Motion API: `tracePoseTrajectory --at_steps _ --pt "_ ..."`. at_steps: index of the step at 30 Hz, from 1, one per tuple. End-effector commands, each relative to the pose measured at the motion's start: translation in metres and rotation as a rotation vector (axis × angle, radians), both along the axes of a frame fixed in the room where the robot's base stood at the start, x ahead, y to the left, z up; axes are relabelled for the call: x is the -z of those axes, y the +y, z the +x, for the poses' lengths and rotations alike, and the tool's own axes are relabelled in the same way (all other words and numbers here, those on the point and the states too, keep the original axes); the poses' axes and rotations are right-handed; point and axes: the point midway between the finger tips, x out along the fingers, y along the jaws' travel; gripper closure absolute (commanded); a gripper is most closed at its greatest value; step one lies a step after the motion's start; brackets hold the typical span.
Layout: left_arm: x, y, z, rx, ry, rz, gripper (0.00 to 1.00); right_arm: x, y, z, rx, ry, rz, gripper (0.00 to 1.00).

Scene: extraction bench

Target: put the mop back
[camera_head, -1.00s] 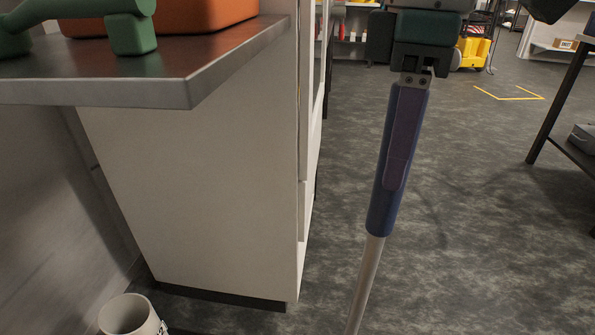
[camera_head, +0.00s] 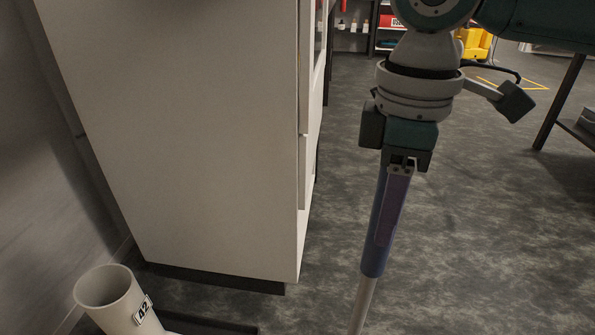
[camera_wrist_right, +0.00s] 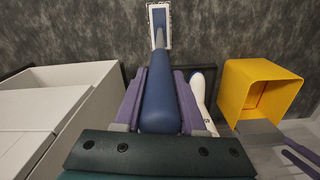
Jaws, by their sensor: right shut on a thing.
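The mop has a blue handle (camera_head: 374,262) on a thin metal shaft (camera_head: 362,305). My right gripper (camera_head: 385,235) is shut on the blue handle, its purple fingers along the sides. The mop hangs slightly tilted, its lower end out of the head view. In the right wrist view the handle (camera_wrist_right: 160,100) lies between both fingers, and a flat pale-edged mop head (camera_wrist_right: 159,24) shows at the far end. A white tube holder (camera_head: 112,298) labelled 42 stands open at the lower left of the head view, apart from the mop. My left gripper is out of view.
A tall white cabinet (camera_head: 180,130) stands left of the mop, above the tube. Grey floor (camera_head: 470,260) is clear to the right. A dark table (camera_head: 556,105) stands at the far right. In the wrist view a yellow bin (camera_wrist_right: 235,95) stands to the right.

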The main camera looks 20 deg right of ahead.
Motion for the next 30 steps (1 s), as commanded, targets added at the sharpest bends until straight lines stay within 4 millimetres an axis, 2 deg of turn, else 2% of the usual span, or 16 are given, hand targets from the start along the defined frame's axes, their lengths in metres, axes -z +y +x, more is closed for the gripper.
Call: tracePoseTrajectory --at_steps 4,11,23,24,30 --pt "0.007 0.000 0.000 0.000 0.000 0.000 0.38 0.010 0.000 0.001 0.000 -0.003 0.001 1.00" --pt "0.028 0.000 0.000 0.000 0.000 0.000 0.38 0.043 0.000 0.001 0.000 -0.004 0.000 1.00" --pt "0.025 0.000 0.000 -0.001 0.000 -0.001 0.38 0.045 0.000 0.001 0.000 -0.003 0.001 1.00" --pt "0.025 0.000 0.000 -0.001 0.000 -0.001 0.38 0.047 0.000 0.000 0.000 0.000 0.000 0.59" --pt "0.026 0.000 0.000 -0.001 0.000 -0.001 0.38 0.047 0.000 0.000 0.000 -0.001 -0.001 0.37"
